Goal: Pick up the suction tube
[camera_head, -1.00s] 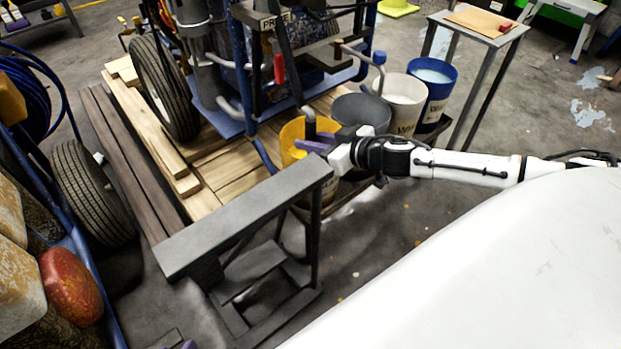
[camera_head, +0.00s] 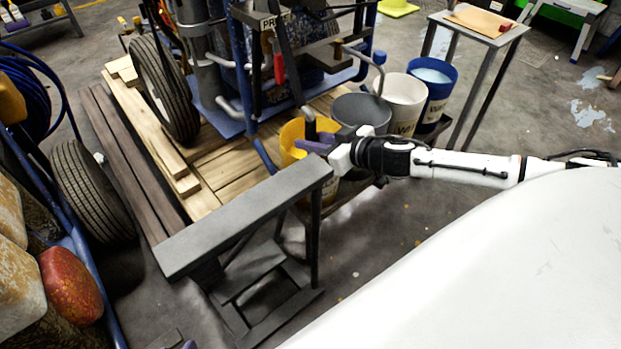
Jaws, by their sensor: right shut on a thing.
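The suction tube (camera_head: 309,116) is a dark pipe that comes down from the striper into the yellow bucket (camera_head: 292,135). My right gripper (camera_head: 312,146) reaches in from the right, with its purple fingers at the tube's lower part, over the yellow bucket's rim. The right gripper is shut on the tube; the exact contact is small and partly hidden by the fingers. The tube's lower end is hidden in the bucket.
A grey bucket (camera_head: 361,112), a white bucket (camera_head: 403,97) and a blue bucket (camera_head: 432,80) stand in a row behind my right arm. A grey stand (camera_head: 245,220) is in front. The striper's wheel (camera_head: 165,88) is at the left on wooden planks.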

